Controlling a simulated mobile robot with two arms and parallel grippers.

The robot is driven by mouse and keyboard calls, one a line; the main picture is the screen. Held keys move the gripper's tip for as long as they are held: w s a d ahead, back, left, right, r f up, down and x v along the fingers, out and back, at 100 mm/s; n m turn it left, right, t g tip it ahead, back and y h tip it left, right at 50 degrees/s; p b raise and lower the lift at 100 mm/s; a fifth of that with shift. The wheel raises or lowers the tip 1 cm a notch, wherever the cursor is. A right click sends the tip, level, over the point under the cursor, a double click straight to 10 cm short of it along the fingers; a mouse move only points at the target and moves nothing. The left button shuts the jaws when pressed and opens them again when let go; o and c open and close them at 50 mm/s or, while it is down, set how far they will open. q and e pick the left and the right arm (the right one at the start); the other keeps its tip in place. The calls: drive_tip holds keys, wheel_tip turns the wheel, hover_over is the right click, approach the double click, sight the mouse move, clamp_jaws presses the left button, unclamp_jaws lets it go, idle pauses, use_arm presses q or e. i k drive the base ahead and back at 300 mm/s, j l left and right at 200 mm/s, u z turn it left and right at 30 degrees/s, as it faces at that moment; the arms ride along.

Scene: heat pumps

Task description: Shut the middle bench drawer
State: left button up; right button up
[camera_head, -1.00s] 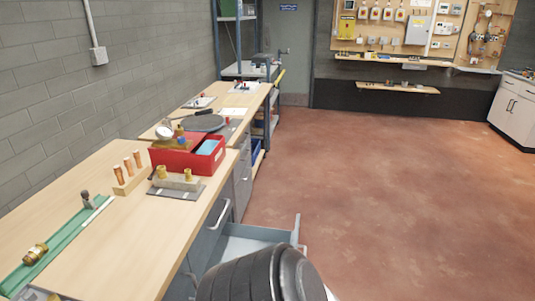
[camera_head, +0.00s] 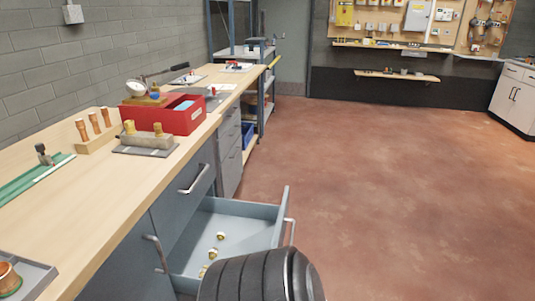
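A grey drawer (camera_head: 243,209) stands pulled out of the front of the workbench (camera_head: 110,222). Its front panel, with a metal bar handle (camera_head: 291,232), faces right over the floor. Several small brass fittings (camera_head: 212,254) lie on the drawer's bottom. The near part of the drawer is hidden at the lower edge of the view. A grey front with a bar handle (camera_head: 196,178) is closed flush with the bench just above and left of it. Neither of my grippers shows.
On the bench stand a red box (camera_head: 180,120), a wooden block with copper pieces (camera_head: 97,130), a green strip (camera_head: 30,180) and a grey tray (camera_head: 40,275). The red-brown floor (camera_head: 390,190) to the right is clear. A shelf rack stands beyond the bench.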

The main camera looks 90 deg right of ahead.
sight(249, 227)
drive_tip(key=z, duration=0.45)
drive_tip(key=k+l+z, duration=0.1)
drive_tip(key=z, duration=0.3)
drive_tip(key=l+z, duration=0.2)
drive_tip(key=z, duration=1.65)
drive_tip(key=k+l, duration=0.05)
